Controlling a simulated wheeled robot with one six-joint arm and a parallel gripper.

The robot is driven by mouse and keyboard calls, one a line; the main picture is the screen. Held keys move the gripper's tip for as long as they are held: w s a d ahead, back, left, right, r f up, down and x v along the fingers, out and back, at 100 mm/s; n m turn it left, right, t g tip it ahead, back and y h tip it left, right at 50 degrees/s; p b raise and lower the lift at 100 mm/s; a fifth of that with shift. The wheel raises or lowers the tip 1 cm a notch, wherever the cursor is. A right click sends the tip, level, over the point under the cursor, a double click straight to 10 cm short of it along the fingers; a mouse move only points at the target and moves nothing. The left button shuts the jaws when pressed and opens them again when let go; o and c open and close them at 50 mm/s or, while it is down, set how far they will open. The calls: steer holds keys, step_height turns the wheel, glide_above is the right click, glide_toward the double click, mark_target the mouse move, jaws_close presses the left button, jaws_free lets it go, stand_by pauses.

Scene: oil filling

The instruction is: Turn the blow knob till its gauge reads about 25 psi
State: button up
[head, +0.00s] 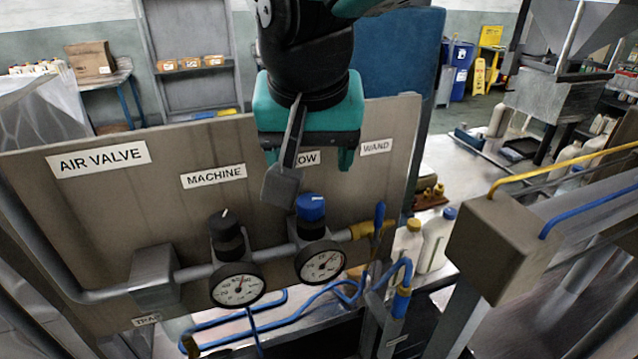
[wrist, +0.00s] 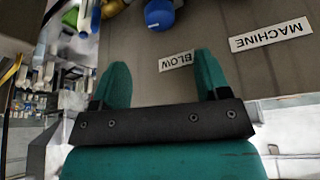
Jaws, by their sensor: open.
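The blow knob is a blue cap (head: 311,207) on the pipe, under the partly hidden "BLOW" label (head: 306,158). It also shows at the top of the wrist view (wrist: 159,14). Its round white gauge (head: 320,262) faces out just below it; its numbers are too small to read. My gripper (head: 309,164) is in front of the panel, above the knob and apart from it. In the wrist view (wrist: 160,66) its two teal fingers stand wide apart with nothing between them, and the knob lies beyond the fingertips.
A black knob (head: 227,233) with its own gauge (head: 238,285) sits to the left, under the "MACHINE" label (head: 213,176). A blue-handled brass valve (head: 378,222) is close on the right. The metal panel (head: 130,215) stands behind; blue hoses (head: 222,322) run below.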

mark_target(310, 197)
steer(key=p+x, duration=0.2)
steer(key=x, duration=0.7)
steer(key=shift+w+a+f, duration=0.1)
steer(key=shift+f, duration=0.05)
steer(key=c, duration=0.9)
steer(key=shift+f+n+y+b, duration=0.1)
steer(key=shift+n+y+b, duration=0.2)
steer(key=shift+n+b, duration=0.35)
steer(key=shift+n, duration=0.55)
